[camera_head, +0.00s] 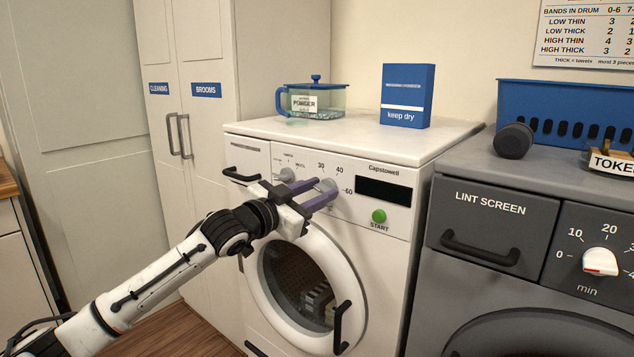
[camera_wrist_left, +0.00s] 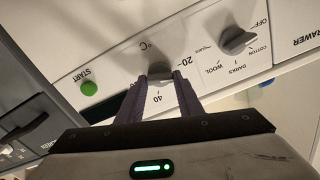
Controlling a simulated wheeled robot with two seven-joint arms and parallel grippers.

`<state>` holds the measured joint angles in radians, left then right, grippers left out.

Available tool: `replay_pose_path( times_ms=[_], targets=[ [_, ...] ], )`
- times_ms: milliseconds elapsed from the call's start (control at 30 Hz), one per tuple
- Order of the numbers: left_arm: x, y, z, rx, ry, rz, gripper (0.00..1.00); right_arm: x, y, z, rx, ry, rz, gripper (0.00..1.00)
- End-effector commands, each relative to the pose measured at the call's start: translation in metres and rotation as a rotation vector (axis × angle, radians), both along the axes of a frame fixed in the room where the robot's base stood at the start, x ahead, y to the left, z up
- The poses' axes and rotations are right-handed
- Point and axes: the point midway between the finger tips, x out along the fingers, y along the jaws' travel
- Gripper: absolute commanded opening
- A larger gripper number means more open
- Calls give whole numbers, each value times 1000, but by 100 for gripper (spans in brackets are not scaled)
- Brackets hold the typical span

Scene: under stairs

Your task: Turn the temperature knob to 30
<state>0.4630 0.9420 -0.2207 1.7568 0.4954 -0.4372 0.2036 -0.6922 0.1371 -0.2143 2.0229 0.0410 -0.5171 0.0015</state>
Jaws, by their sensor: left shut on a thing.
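The temperature knob (camera_head: 328,184) is a grey knob on the white washing machine's panel (camera_head: 400,217), below the marks 30 and 40 and left of 60. It also shows in the left wrist view (camera_wrist_left: 160,70), upside down, with 20 and 40 legible; the 30 mark is hidden there behind a finger. My left gripper (camera_head: 318,192) has its two purple fingers on either side of this knob, shut on it. I cannot tell which mark the knob points to. My right gripper is in neither view.
A programme knob (camera_head: 287,174) sits left of the held knob. The green START button (camera_head: 379,216) and dark display (camera_head: 384,191) are to its right. The round door (camera_head: 262,285) is below.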

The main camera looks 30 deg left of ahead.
Motion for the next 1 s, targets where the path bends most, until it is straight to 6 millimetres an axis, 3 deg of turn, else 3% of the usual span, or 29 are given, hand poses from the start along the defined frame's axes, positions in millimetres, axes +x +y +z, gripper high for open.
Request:
replay_pose_path(
  times_ms=[300,700,1000],
  targets=[
    [0,-1,3,299,-21,-1,10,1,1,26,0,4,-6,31],
    [0,-2,1,605,-47,-1,10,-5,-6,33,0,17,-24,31],
    [0,-2,-1,718,-56,-1,10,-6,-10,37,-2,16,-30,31]
  ],
)
